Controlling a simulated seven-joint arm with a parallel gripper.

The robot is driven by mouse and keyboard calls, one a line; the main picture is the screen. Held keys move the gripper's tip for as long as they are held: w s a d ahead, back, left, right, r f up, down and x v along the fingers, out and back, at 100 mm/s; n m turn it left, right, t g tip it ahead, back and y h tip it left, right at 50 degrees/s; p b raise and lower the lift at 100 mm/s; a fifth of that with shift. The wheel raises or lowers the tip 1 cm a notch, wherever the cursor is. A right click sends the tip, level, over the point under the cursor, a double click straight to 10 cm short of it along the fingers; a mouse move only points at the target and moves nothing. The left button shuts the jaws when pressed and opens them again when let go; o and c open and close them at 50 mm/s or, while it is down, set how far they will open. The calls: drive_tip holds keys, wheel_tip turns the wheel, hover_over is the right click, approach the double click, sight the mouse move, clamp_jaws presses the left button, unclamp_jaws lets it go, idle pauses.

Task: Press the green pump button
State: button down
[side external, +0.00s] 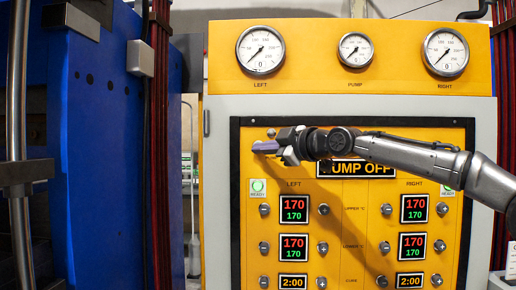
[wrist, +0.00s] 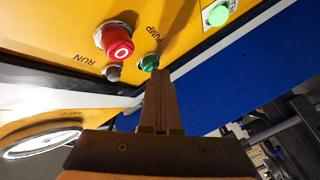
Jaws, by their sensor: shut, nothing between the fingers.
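The green pump button (wrist: 149,62) shows in the wrist view on the yellow panel, beside the PUMP label and next to a larger red button (wrist: 119,42) marked O. My gripper (wrist: 163,76) is shut and empty, and its fingertips appear just beside the green button. I cannot tell whether they touch it. In the side view my gripper (side external: 262,147) is at the upper left of the panel, left of the PUMP OFF sign (side external: 356,169). The green pump button cannot be made out in the side view; the gripper probably hides it.
A grey knob (wrist: 113,73) sits by the RUN label. Another green round light or button (wrist: 216,13) is at the top of the wrist view. Displays and small knobs fill the panel below my arm. Gauges (side external: 261,51) sit above. A blue press frame (side external: 110,150) stands left.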

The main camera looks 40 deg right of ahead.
drive_tip(key=shift+w+d+f, duration=0.1)
drive_tip(key=shift+w+d, duration=0.1)
drive_tip(key=shift+d, duration=0.05)
idle(0.6)
drive_tip(key=shift+s+a, duration=0.9)
drive_tip(key=shift+a, duration=0.05)
drive_tip(key=s+a, duration=0.3)
drive_tip(key=shift+s+a, duration=0.25)
drive_tip(key=shift+s, duration=0.05)
drive_tip(key=shift+d, duration=0.1)
idle(0.8)
